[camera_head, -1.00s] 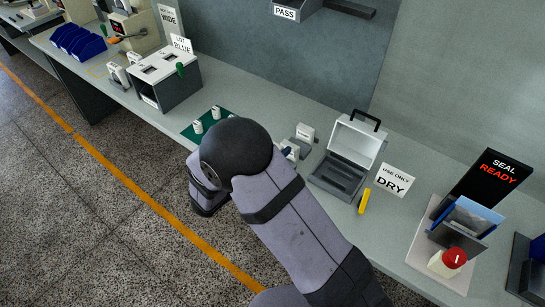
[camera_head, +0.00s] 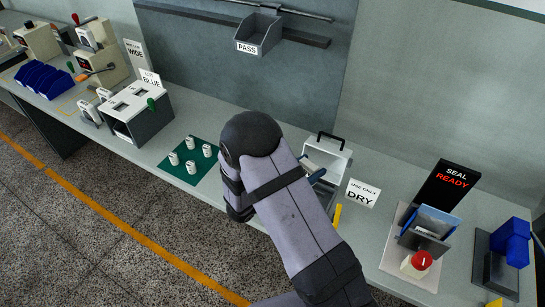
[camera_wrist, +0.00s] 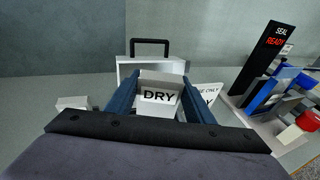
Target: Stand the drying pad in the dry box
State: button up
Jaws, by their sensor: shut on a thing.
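My gripper (camera_wrist: 159,86) is shut on a pale block labelled DRY (camera_wrist: 158,97), which I take as the drying pad. It is held between the two blue fingers with its label facing the wrist camera. I cannot tell whether the pad touches the box floor.
Further right is the sealer (camera_head: 430,230) with a red button and a "SEAL READY" display (camera_head: 455,182). A pale block (camera_wrist: 72,102) is left.

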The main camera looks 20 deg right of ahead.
jog(key=s+d+p, duration=0.3)
jog(key=s+d, duration=0.1)
jog(key=d, duration=0.3)
jog(key=w+a+n+t+y, duration=0.1)
jog(key=w+a+f+n+t+y, duration=0.1)
jog(key=a+t, duration=0.1)
jog(key=w+a+n+t+y, duration=0.1)
jog(key=a+n, duration=0.1)
jog(key=shift+w+f+b, duration=0.25)
jog(key=shift+w+b, duration=0.05)
jog(key=shift+b, duration=0.05)
jog(key=shift+s+f, duration=0.1)
jog(key=shift+f, duration=0.1)
jog(key=shift+f+b, duration=2.75)
jog(key=shift+f+b, duration=1.55)
jog(key=shift+b, duration=0.2)
